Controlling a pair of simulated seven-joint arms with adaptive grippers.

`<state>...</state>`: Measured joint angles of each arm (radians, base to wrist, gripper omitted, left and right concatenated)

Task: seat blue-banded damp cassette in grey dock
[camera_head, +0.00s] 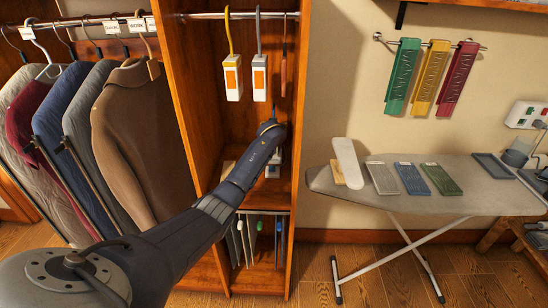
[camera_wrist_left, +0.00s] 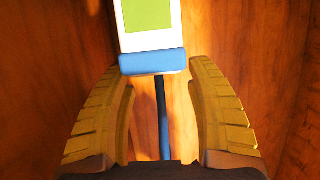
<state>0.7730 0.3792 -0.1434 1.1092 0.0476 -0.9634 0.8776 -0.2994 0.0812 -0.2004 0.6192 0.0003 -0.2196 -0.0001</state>
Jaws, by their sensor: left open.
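In the left wrist view, a white cassette with a green panel and a blue band (camera_wrist_left: 152,61) is just ahead of my left gripper (camera_wrist_left: 157,70). A thin blue rod (camera_wrist_left: 163,115) runs from the band back between the fingers. The yellow fingers are open, one on each side, with gaps to the rod. In the head view my left arm reaches into the wooden closet bay, and its wrist hides most of what is there. A dark grey, shallow, framed tray (camera_head: 491,166) lies at the right of the ironing board; I cannot tell whether it is the grey dock. My right gripper is not seen.
Two white holders with orange panels, one on a yellow hook (camera_head: 232,80) and one on a grey hook (camera_head: 259,78), hang above my wrist. Wooden side walls (camera_head: 190,120) bound the bay closely. Grey, blue and green slabs (camera_head: 442,179) lie on the ironing board (camera_head: 345,196).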

